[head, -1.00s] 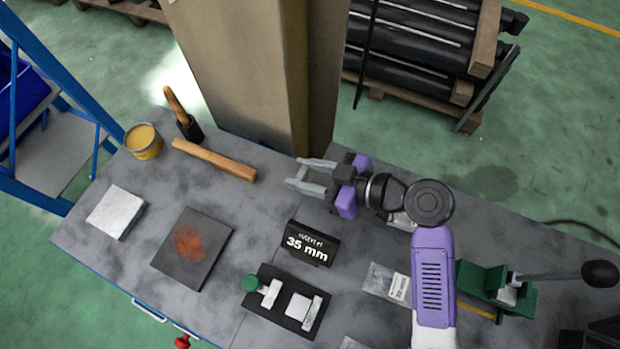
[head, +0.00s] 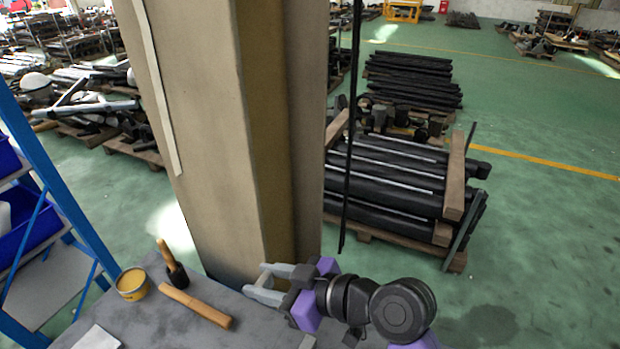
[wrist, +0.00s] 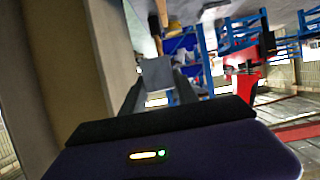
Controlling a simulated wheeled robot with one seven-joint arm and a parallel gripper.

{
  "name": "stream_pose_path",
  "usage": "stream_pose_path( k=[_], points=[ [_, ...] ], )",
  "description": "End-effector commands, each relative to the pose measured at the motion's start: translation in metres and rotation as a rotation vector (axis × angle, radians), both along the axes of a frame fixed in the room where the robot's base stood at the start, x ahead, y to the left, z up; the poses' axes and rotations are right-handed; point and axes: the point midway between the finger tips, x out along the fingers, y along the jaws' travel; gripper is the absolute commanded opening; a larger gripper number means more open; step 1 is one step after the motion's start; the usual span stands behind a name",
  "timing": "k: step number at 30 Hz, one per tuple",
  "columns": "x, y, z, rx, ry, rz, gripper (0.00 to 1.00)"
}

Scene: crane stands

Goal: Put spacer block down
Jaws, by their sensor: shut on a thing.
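My gripper (head: 266,283) is in front of the tan column, above the back edge of the grey bench (head: 240,312), with its fingers pointing left. In the wrist view, a grey square-faced block (wrist: 158,72), which I take as the spacer block, sits between the dark fingers. The gripper is shut on it. In the head view the block is hard to make out between the pale fingers. Whether anything touches the block from below cannot be seen.
The tan column (head: 215,130) stands close behind the gripper. A wooden handle (head: 195,305), a mallet (head: 173,265), a yellow tin (head: 132,284) and a pale block (head: 97,338) are on the bench's left part. A blue ladder-like frame (head: 55,185) stands left.

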Motion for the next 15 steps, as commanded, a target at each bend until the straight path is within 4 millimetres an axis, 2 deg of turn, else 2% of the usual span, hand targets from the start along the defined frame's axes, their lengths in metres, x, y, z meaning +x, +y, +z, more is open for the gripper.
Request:
stream_pose_path(
  k=[2, 7, 15],
  points=[
    [0.004, -0.002, -0.001, 0.000, 0.000, -0.048, 0.00],
    [0.033, -0.026, -0.014, 0.000, 0.000, -0.280, 0.00],
    [0.066, -0.092, -0.051, -0.001, -0.003, -0.687, 0.00]
  ],
)
